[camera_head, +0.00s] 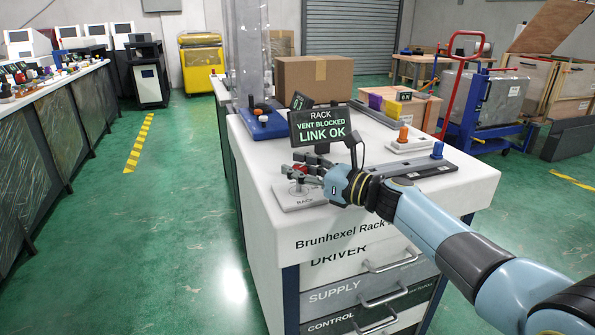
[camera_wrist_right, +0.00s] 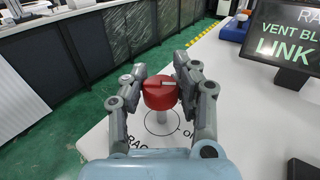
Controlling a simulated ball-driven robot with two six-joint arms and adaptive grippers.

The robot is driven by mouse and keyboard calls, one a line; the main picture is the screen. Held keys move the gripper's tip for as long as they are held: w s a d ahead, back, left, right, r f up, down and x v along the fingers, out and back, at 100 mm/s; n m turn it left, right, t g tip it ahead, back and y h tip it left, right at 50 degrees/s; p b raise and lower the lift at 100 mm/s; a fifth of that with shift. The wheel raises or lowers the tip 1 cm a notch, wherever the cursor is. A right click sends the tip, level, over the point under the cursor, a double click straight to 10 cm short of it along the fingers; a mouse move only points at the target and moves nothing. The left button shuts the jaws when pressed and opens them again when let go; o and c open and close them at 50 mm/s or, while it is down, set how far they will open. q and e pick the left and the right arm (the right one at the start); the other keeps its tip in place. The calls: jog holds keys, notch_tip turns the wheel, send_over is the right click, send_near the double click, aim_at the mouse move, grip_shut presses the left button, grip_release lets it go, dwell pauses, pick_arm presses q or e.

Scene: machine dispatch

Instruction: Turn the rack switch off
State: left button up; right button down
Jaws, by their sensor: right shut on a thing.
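The rack switch is a red knob (camera_wrist_right: 158,97) with a pale mark on top, standing on a short post above a plate (camera_head: 296,200) labelled RACK. In the wrist view its mark points to the right. My right gripper (camera_head: 303,172) is shut on the knob, with a finger on each side of it; it also shows in the wrist view (camera_wrist_right: 160,90). In the head view the fingers partly cover the knob. The plate's lettering is partly hidden by the fingers in the wrist view. My left gripper is not in view.
A black display (camera_head: 325,127) behind the switch reads RACK, VENT BLOCKED, LINK OK. A cardboard box (camera_head: 314,80) is farther back.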

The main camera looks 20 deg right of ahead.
jog(key=shift+s+d+f+g, duration=0.1)
jog(key=shift+f+g, duration=0.2)
jog(key=shift+n+g+y+b, duration=1.7)
jog(key=shift+y+b, duration=0.1)
jog(key=shift+b, duration=0.6)
jog(key=shift+n+g+y+b, duration=0.5)
jog(key=shift+n+g+b, duration=0.15)
jog(key=shift+b, duration=0.25)
jog(key=shift+r+n+g+y+b, duration=0.2)
jog(key=shift+n+g+y+b, duration=0.5)
jog(key=shift+g+b, duration=0.65)
jog(key=c, duration=1.1)
grip_release()
jog(key=shift+d, duration=0.15)
jog(key=shift+o, duration=1)
jog(key=shift+r, duration=0.1)
jog(key=v, duration=1.1)
jog(key=shift+s+d, duration=0.3)
